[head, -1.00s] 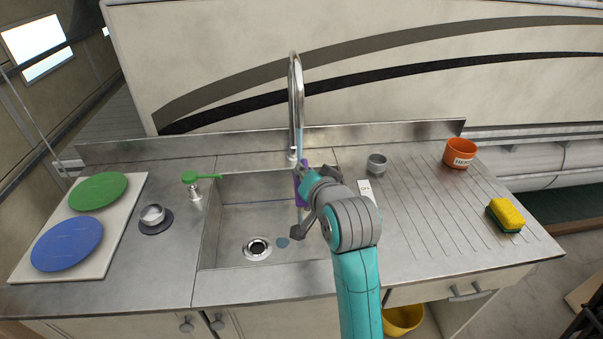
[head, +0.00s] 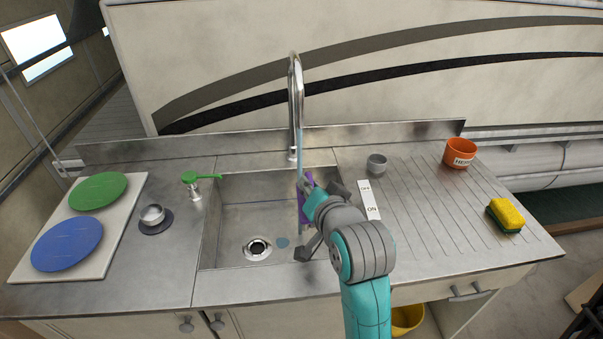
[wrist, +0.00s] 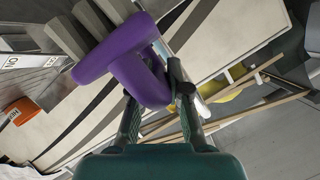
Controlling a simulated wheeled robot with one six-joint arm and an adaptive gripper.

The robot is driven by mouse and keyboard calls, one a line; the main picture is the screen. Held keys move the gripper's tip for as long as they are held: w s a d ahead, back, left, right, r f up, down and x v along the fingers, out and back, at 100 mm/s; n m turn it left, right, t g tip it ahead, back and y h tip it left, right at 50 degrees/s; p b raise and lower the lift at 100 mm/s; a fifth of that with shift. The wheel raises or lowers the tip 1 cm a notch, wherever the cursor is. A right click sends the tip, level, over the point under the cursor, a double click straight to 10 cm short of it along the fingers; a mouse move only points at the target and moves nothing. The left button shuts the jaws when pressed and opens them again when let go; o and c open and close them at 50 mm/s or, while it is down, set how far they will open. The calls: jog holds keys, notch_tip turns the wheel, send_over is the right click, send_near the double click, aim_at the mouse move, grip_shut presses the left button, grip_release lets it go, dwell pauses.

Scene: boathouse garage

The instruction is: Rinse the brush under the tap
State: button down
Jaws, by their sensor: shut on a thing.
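The brush (head: 304,196) shows as a purple piece over the right part of the sink basin (head: 235,222). My gripper (head: 312,198) is shut on it. The wrist view shows the thick purple handle (wrist: 122,48) between my fingers (wrist: 155,92). The chrome tap (head: 296,95) arches above the back of the sink. A thin bluish stream (head: 300,150) runs down from it towards the brush. My gripper hides where the stream and brush meet. An OFF/ON plate (head: 369,200) lies right of the sink.
A green-topped dispenser (head: 195,184) and a small metal cup (head: 153,214) stand left of the sink. Green (head: 98,191) and blue (head: 67,244) discs lie on a board. A grey cup (head: 376,164), orange pot (head: 460,153) and yellow sponge (head: 505,215) are on the right drainboard.

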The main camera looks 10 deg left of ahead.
jog(key=shift+a+r+v, duration=0.1)
jog(key=shift+r+v, duration=0.1)
jog(key=shift+v, duration=0.75)
jog(key=shift+a+r+v, duration=0.1)
jog(key=shift+r+v, duration=0.1)
jog(key=shift+v, duration=0.75)
jog(key=shift+a+r+v, duration=0.1)
jog(key=shift+r+v, duration=0.1)
jog(key=shift+v, duration=0.75)
jog(key=shift+w+a, duration=0.1)
